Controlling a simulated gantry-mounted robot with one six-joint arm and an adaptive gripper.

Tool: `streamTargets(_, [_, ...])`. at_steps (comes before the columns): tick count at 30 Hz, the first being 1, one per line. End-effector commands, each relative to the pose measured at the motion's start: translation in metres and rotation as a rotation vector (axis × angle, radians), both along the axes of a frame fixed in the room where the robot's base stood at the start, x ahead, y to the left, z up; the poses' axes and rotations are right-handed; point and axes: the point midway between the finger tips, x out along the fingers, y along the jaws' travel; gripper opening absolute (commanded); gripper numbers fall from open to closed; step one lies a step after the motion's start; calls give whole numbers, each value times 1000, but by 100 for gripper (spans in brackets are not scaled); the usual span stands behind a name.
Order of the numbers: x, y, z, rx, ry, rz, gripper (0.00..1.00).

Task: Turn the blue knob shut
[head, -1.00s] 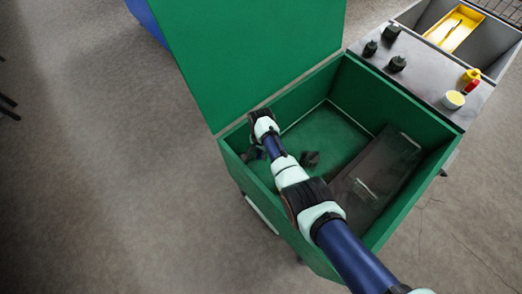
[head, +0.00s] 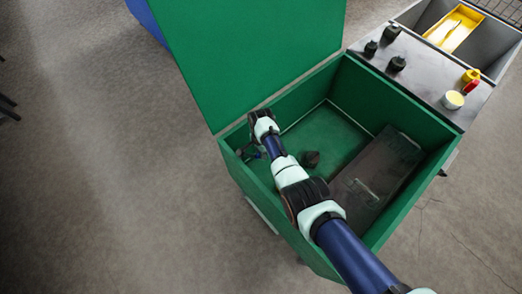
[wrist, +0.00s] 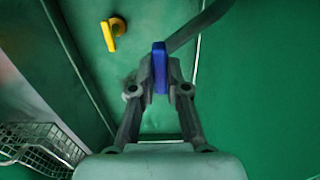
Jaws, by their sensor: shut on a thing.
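The blue knob (wrist: 160,68) shows in the wrist view as an upright blue bar between my fingertips. My gripper (wrist: 160,88) is shut on it, with one finger on each side. In the head view my gripper (head: 250,153) is small and partly hidden by my wrist, inside the left part of the green box (head: 440,118). The base of the blue knob is hidden behind the fingers.
A yellow knob (wrist: 112,34) sits up and left of the blue one. A wire basket (wrist: 40,145) is at the lower left of the wrist view. A dark lidded case (head: 378,180) and a dark lump (head: 310,159) lie in the box. The raised green lid (head: 255,60) stands behind.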

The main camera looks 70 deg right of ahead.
Motion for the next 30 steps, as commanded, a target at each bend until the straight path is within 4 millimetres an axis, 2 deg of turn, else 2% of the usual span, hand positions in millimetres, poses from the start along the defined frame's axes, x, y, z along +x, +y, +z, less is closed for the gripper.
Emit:
streamTargets(1, [0, 0, -1, 0, 0, -1, 0])
streamTargets(2, [0, 0, -1, 0, 0, -1, 16])
streamTargets(6, [0, 0, -1, 0, 0, -1, 39])
streamTargets(15, [0, 0, 1, 0, 0, 0, 40])
streamTargets(19, [1, -1, 11, -2, -2, 0, 40])
streamTargets(22, [1, -1, 29, -4, -3, 0, 40])
streamTargets(30, [0, 0, 96, -2, -2, 0, 40])
